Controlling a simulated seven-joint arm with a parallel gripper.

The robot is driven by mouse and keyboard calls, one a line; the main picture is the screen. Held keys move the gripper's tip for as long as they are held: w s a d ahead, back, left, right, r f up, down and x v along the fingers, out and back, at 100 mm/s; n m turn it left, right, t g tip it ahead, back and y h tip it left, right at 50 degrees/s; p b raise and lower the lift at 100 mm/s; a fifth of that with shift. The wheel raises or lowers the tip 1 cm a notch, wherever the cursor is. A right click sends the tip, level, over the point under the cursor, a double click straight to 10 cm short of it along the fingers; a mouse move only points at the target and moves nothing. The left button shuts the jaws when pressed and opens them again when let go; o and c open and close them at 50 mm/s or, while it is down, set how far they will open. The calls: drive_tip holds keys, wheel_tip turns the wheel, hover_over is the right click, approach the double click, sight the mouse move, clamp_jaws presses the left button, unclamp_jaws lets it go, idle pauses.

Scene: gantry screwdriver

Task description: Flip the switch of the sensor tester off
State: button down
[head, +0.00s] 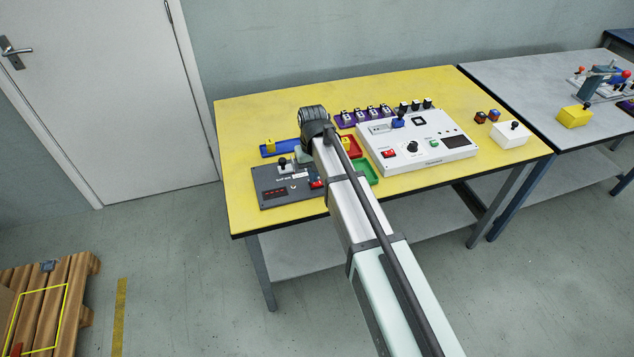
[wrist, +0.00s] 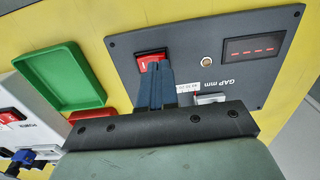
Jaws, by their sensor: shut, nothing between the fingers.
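The sensor tester is a dark grey box marked "GAP mm" (wrist: 205,35) with a lit red display of dashes (wrist: 254,47). In the head view the sensor tester (head: 268,203) lies at the table's front left. Its red rocker switch (wrist: 150,59) sits in a black frame at the upper left of the panel in the wrist view. My gripper (wrist: 158,68) is shut and empty, its fingertips over or against the switch's lower right edge; contact cannot be told. The fingers partly cover the panel. In the head view my arm hides the fingers, and the switch (head: 316,183) shows beside it.
A green tray (wrist: 62,75) lies beside the tester, with a red tray (head: 354,147) and blue tray (head: 272,151) nearby. A white panel box (head: 455,154) with another red switch (head: 388,153) stands right of my arm. Yellow table (head: 245,115) is clear at back left.

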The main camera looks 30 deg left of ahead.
drive_tip(key=shift+f, duration=0.6)
idle(0.4)
drive_tip(key=shift+r, duration=3.5)
drive_tip(key=shift+w, duration=0.1)
